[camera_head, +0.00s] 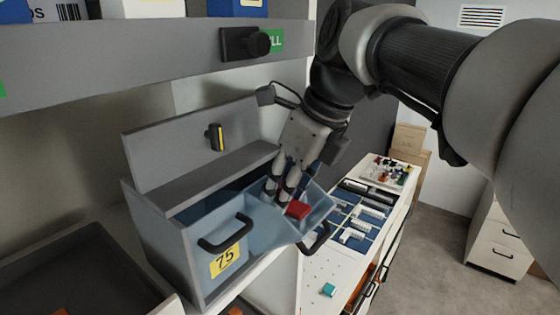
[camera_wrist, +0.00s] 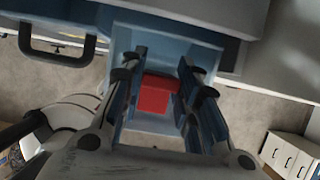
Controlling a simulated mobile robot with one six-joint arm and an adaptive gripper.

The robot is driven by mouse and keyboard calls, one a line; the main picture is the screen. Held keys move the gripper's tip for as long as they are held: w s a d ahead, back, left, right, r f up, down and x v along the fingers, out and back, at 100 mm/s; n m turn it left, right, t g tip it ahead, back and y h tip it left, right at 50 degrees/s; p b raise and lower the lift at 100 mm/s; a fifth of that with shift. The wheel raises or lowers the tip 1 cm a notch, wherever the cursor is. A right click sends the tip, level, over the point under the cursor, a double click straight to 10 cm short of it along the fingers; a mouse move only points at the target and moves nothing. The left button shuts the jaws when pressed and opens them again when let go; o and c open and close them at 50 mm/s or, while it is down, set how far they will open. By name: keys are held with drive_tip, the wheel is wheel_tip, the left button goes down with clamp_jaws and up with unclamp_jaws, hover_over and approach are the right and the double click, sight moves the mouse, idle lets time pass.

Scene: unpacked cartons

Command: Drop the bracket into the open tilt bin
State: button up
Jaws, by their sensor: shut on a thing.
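The red bracket (camera_head: 298,209) is a small blocky piece at my fingertips. It also shows between the fingers in the wrist view (camera_wrist: 155,95). My gripper (camera_head: 281,190) points down and is shut on it, with a finger on each side (camera_wrist: 160,72). The open tilt bin (camera_head: 318,203) is light blue and tipped forward, with a black handle. The bracket is over or within its mouth; I cannot tell whether it touches the bin. In the wrist view, the bin (camera_wrist: 150,124) lies below the gripper. The fingers partly hide the bracket's sides and the bin's interior.
A neighbouring bin front (camera_head: 190,262) carries a yellow 75 label and black handle. A grey shelf (camera_head: 150,50) hangs above at the left.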

drive_tip(key=o, duration=0.8)
drive_tip(key=shift+o, duration=0.2)
drive_tip(key=shift+r, duration=0.1)
drive_tip(key=shift+d+r+p, duration=0.1)
drive_tip(key=shift+r+p, duration=0.2)
drive_tip(key=shift+r, duration=0.65)
drive_tip(key=s+d+b, duration=0.2)
drive_tip(key=s+d, duration=0.5)
drive_tip(key=d, duration=0.1)
drive_tip(key=s+d+f+n+h, duration=0.1)
drive_tip(key=s+f+n, duration=0.3)
drive_tip(key=f+n, duration=0.3)
drive_tip(key=s+d+f+n+t+h, duration=0.1)
drive_tip(key=s+d+f+n, duration=0.1)
drive_tip(key=s+f+n, duration=0.2)
drive_tip(key=s+d+f+n+t+h, duration=0.1)
drive_tip(key=s+f+n, duration=0.3)
drive_tip(key=f+n, duration=0.6)
drive_tip(key=n, duration=0.4)
drive_tip(key=shift+s+d+n+h, duration=0.2)
drive_tip(key=shift+s+n+h, duration=0.05)
drive_tip(key=shift+n+h, duration=0.05)
